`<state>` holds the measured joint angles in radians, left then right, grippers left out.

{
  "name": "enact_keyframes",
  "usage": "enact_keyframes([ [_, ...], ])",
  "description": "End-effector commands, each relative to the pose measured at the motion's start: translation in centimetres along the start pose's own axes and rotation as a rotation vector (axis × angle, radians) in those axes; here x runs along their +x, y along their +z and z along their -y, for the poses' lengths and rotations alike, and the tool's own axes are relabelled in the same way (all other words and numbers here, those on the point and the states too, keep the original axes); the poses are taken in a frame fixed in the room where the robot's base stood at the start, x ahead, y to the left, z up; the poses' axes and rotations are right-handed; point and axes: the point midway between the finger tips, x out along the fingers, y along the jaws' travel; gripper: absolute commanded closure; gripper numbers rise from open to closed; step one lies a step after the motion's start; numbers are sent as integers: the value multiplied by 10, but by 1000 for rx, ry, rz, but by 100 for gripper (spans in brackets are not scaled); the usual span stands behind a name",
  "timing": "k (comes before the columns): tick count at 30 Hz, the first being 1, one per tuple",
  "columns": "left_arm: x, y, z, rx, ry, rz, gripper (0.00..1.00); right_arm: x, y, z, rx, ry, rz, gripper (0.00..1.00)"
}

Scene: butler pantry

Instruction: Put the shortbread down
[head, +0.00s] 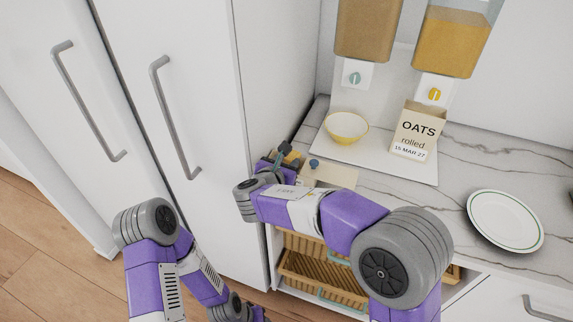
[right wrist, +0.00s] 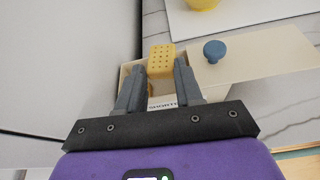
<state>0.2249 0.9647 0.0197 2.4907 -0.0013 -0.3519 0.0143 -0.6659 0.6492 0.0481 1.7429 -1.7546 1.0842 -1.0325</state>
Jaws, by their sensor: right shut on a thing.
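My right gripper (right wrist: 160,80) is shut on a yellow shortbread (right wrist: 161,58) with small holes in its face. The fingers grip it from both sides, and it sticks out past the fingertips. Below and around the fingers is a cream box (right wrist: 128,72) with a label that reads "SHORT", partly hidden by the gripper. I cannot tell whether the shortbread touches the box. In the head view my right gripper (head: 284,158) is at the counter's left end, beside the tall white cabinet. My left arm shows at lower left, but its gripper is not visible.
A cream lid (right wrist: 255,55) with a blue knob (right wrist: 214,50) lies right of the box. A yellow bowl (head: 347,127) and an oats box (head: 416,130) stand on a white board below two dispensers. A plate (head: 505,220) lies at right. Wicker baskets (head: 325,283) sit below the counter.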

Motion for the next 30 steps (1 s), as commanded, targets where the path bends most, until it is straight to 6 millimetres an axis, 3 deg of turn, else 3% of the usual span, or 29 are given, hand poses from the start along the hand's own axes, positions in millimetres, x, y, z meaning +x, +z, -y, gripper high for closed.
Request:
enact_keyframes([
  [18, 8, 0, 3, 0, 0, 0, 57, 4, -10, 1, 0, 0, 0, 93],
  [19, 8, 0, 3, 0, 0, 0, 57, 4, -10, 1, 0, 0, 0, 63],
  [24, 7, 0, 3, 0, 0, 0, 57, 4, -10, 1, 0, 0, 0, 38],
  [30, 7, 0, 3, 0, 0, 0, 57, 4, -10, 1, 0, -1, 0, 38],
])
